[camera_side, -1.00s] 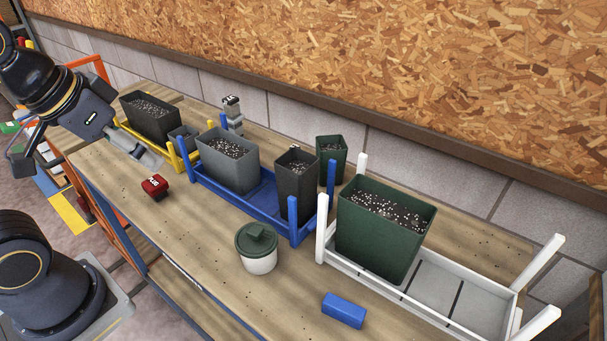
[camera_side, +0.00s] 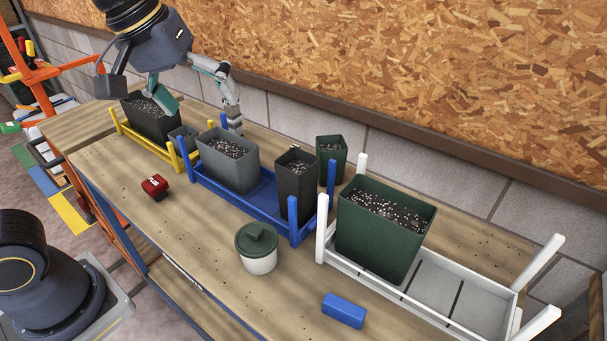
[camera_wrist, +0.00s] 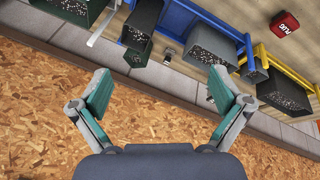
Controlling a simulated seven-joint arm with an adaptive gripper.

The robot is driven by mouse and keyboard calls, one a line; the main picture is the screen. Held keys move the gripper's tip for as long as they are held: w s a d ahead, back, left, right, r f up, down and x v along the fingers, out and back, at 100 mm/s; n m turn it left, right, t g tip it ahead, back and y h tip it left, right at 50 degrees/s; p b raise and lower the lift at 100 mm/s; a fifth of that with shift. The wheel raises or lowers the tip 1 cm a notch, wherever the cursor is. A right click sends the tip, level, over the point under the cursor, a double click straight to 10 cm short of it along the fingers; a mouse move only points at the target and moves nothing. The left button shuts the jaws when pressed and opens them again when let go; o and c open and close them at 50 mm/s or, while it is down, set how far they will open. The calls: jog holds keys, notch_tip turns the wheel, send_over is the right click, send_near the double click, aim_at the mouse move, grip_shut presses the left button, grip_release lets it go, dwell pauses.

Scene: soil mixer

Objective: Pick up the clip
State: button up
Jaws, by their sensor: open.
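A small upright grey piece with a dark top, which seems to be the clip (camera_side: 235,125), stands behind the blue crate near the wall. In the side view my gripper's right finger covers its upper part. In the wrist view the teal-padded fingers (camera_wrist: 160,90) frame the wall edge and are apart from the piece.
A blue crate (camera_side: 225,200) holds grey pots in front of the piece. A yellow crate (camera_side: 140,143) with a dark pot lies left, close under my gripper. A small green pot (camera_side: 331,158) stands right. The chipboard wall (camera_side: 400,70) is close behind.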

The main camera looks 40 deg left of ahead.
jog(key=w+d+f+g, duration=0.25)
jog(key=w+d, duration=0.25)
jog(key=d, duration=0.5)
jog(key=m+g+y, duration=0.1)
jog(key=m+g, duration=0.1)
jog(key=m, duration=0.2)
send_over(345, 306)
notch_tip(345, 306, down, 13)
notch_tip(345, 306, down, 16)
jog(key=shift+r, duration=0.2)
jog(key=c, duration=0.8)
jog(key=shift+r, duration=0.1)
